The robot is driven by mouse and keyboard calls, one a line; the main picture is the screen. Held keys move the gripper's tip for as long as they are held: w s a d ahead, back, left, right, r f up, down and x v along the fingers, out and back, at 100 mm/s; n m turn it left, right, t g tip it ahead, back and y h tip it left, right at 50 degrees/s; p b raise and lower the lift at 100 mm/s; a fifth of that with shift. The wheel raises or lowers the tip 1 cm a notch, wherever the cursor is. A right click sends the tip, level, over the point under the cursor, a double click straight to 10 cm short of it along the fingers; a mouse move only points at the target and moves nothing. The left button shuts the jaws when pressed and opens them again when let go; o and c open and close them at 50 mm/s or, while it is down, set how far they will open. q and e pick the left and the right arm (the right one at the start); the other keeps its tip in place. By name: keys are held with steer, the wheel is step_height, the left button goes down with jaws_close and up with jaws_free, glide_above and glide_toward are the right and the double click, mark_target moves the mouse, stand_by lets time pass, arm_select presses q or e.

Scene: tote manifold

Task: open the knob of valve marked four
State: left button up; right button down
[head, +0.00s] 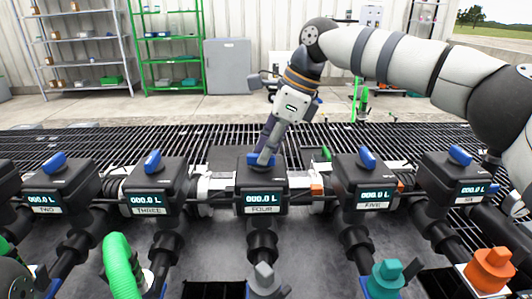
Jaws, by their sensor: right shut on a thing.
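The valve marked FOUR (261,197) is a black box in the middle of the head view, with a lit display reading 000.0 L. Its blue knob (257,161) is on top, partly hidden by my right gripper (266,157). My right gripper comes down from above, slightly tilted, and its fingers are shut on the knob. My left gripper is not in view.
Similar valves stand in the row: TWO (45,200), THREE (149,200), FIVE (373,195) and another at right (470,190), each with a blue knob. Pipes and coloured couplings, including an orange one (490,268), lie in front. Shelves (80,45) stand behind the grating.

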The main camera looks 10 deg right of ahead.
steer(key=shift+f+n, duration=0.2)
steer(key=shift+n, duration=0.4)
steer(key=shift+g, duration=0.3)
steer(key=c, duration=1.6)
jaws_free()
steer(key=shift+r, duration=0.1)
steer(key=shift+r, duration=0.1)
steer(key=v, duration=1.1)
steer(key=shift+d+r, duration=0.2)
steer(key=shift+r, duration=0.15)
